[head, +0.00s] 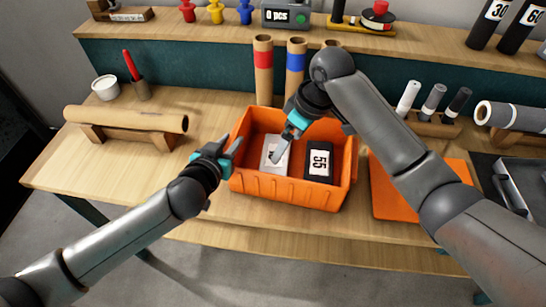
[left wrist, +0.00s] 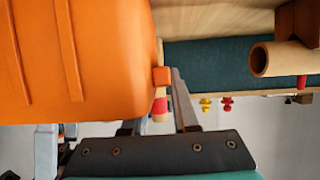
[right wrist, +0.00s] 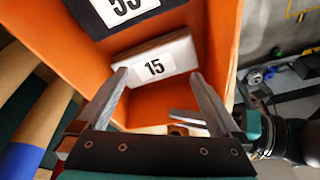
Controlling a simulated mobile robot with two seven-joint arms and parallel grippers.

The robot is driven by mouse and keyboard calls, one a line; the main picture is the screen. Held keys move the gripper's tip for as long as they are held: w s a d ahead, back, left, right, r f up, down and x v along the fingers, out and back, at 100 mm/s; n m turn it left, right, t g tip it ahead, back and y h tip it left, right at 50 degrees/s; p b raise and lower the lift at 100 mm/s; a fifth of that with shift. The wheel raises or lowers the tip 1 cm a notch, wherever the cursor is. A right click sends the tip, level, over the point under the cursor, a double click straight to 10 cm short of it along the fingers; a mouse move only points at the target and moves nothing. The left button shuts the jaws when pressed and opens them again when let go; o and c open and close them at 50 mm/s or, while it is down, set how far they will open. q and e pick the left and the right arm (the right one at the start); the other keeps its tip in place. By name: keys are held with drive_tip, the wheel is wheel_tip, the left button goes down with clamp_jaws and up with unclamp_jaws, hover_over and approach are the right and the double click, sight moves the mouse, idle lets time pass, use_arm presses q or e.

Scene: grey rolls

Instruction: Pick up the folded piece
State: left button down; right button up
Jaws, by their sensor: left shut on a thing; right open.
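The orange bin (head: 290,190) stands on the wooden table and holds two folded pieces. The light folded piece (head: 268,160) lies in its left part; in the right wrist view the white piece (right wrist: 178,50) bears the label 15. A black folded piece (head: 319,165), labelled 55, lies to its right. My right gripper (head: 281,148) reaches down into the bin, open; in the right wrist view its fingertips (right wrist: 158,78) are at either side of the white piece's near edge. Contact cannot be told. My left gripper (head: 233,148) is shut on the bin's left side.
Cardboard tubes with red (head: 263,70) and blue (head: 295,70) bands stand behind the bin. A long brown roll (head: 125,119) rests on a stand at left. An orange mat (head: 395,195) lies right of the bin. Smaller rolls (head: 433,100) stand beyond it.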

sight(273, 146)
drive_tip(key=m, duration=0.1)
drive_tip(key=a+m, duration=0.1)
drive_tip(key=h, duration=0.1)
drive_tip(key=shift+s+a+r+m+t, duration=0.15)
drive_tip(key=shift+s+r+m+t, duration=0.15)
drive_tip(key=shift+m, duration=0.1)
drive_tip(key=m, duration=0.1)
drive_tip(key=a+m+h, duration=0.1)
drive_tip(key=shift+s+r+m+t, duration=0.15)
drive_tip(key=shift+r+m+t, duration=0.2)
drive_tip(key=shift+m+t, duration=0.05)
drive_tip(key=f+m, duration=0.1)
drive_tip(key=m, duration=0.1)
drive_tip(key=w+f+m+t+h, duration=0.1)
drive_tip(key=m, duration=0.1)
drive_tip(key=a+f+m, duration=0.1)
drive_tip(key=m, duration=0.2)
drive_tip(key=shift+w+a+f+t+h, duration=0.1)
drive_tip(key=shift+w+t+h, duration=0.15)
drive_tip(key=shift+t+h, duration=0.05)
drive_tip(key=x, duration=0.4)
drive_tip(key=shift+s+f, duration=0.15)
drive_tip(key=shift+s, duration=0.15)
drive_tip(key=shift+w+f, duration=0.25)
drive_tip(key=shift+f, duration=0.3)
